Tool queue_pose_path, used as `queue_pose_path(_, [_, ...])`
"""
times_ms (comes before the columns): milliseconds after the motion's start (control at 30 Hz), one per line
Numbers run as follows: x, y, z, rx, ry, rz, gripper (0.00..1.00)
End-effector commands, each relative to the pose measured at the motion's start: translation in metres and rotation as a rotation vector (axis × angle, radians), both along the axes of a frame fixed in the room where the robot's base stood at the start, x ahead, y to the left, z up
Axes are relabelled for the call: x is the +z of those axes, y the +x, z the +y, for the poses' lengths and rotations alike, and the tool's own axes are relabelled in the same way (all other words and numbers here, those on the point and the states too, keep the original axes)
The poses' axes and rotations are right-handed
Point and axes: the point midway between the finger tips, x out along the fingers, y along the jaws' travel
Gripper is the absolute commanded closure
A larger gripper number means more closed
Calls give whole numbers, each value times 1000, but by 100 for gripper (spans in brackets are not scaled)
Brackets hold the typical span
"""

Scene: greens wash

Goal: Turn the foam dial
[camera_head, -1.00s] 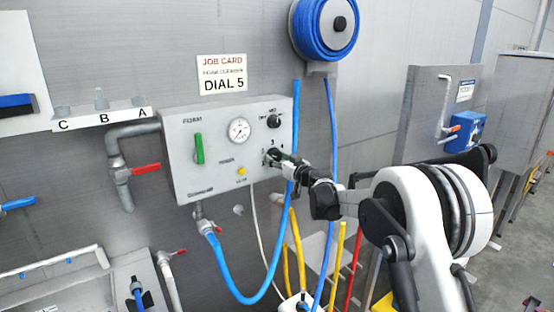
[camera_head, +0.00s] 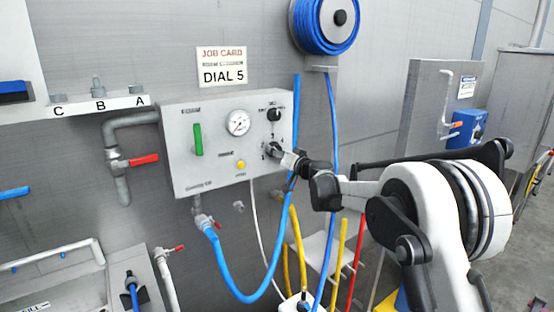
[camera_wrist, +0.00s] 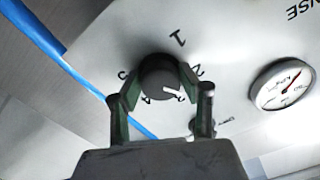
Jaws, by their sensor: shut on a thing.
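The foam dial (camera_wrist: 158,76) is a dark round knob with a white pointer mark, on the light panel of the control box (camera_head: 180,175). In the wrist view my gripper (camera_wrist: 160,90) has its two green-lined fingers closed on opposite sides of it. The pointer mark sits at the knob's lower right in that view. Printed numbers ring the knob, with 1 above it and 2 at its right; others are partly hidden by my fingers. In the head view my gripper (camera_head: 279,153) covers most of the dial. The job card (camera_head: 221,67) above reads DIAL 5.
A second black knob (camera_head: 274,115), a gauge (camera_head: 238,123), a green handle (camera_head: 198,139) and a yellow button (camera_head: 240,165) share the box. A blue hose (camera_head: 293,190) hangs close to my gripper. A red-handled valve (camera_head: 144,160) is at left.

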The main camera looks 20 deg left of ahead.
Motion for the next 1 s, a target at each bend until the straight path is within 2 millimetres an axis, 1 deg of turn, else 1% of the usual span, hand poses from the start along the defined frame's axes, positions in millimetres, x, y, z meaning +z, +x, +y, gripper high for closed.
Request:
queue_pose_path(33, [-3, 0, 0, 0, 24, 34, 89])
queue_pose_path(1000, [0, -1, 1, 0, 555, 787, 89])
